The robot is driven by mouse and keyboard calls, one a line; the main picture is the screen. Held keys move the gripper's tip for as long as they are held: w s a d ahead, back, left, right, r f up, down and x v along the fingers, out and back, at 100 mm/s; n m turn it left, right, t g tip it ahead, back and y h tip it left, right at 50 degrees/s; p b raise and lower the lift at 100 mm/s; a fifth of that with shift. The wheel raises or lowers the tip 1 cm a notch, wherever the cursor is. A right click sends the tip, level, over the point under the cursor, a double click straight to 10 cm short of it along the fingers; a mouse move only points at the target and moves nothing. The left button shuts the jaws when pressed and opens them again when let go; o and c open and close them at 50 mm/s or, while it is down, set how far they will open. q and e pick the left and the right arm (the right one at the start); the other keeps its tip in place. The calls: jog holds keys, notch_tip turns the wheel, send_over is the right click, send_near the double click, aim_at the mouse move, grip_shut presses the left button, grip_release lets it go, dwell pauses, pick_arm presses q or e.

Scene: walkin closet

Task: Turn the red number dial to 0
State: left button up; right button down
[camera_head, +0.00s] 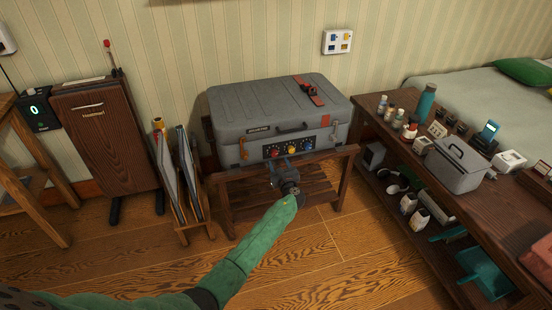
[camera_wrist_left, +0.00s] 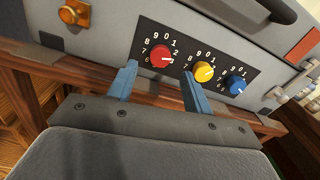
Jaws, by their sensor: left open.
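The red number dial (camera_head: 275,152) is the leftmost of three dials on the front of a grey suitcase (camera_head: 270,112). In the left wrist view the red dial (camera_wrist_left: 160,55) has a white mark on its right side, pointing roughly rightward, away from the 0 at its top. Numbers are printed around it; some at the right and bottom are hidden or too small to read. My left gripper (camera_head: 283,165) is in front of the dial panel. Its two blue fingers (camera_wrist_left: 160,76) are open, one on either side of the red dial in the picture, holding nothing. My right gripper is not in view.
A yellow dial (camera_wrist_left: 204,72) and a blue dial (camera_wrist_left: 235,84) sit right of the red one. The suitcase rests on a slatted wooden rack (camera_head: 240,196). A shelf table (camera_head: 400,160) with small items stands right; a folder stand (camera_head: 180,185) stands left.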

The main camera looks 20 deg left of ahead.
aim_at(275, 155)
pick_arm(q)
jog(key=shift+x, duration=2.3)
